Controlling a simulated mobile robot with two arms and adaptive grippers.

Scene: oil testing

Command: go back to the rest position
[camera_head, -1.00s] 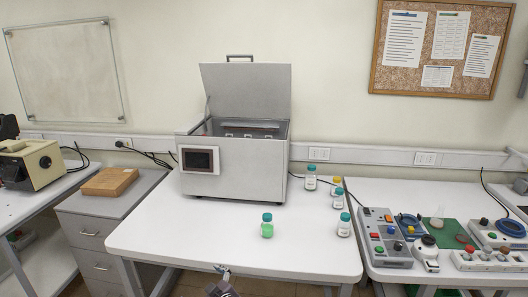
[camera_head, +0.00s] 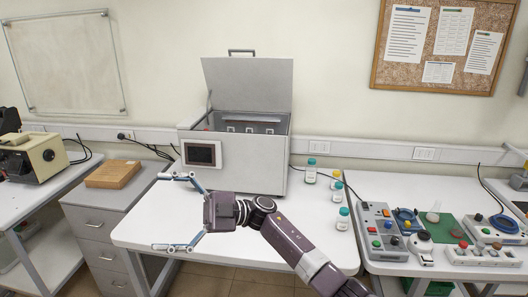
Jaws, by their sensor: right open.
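My right gripper (camera_head: 161,212) reaches in from the lower right, above the front left part of the white table (camera_head: 148,215). Its two blue-grey fingers point left and are spread wide, with nothing between them. My right forearm lies across the front of the table and hides part of its surface. My left gripper is out of view. A grey box-shaped machine (camera_head: 250,165) with a small screen stands behind the gripper, its lid (camera_head: 247,84) raised. The bottle with green liquid is not visible; the arm covers the area where it stood.
Several small teal- and yellow-capped bottles, one at the front (camera_head: 343,219), stand on the table's right side. Control boxes (camera_head: 383,232) crowd the right-hand table. A brown box (camera_head: 113,174) lies on the drawer cabinet at left. The table's left front corner is clear.

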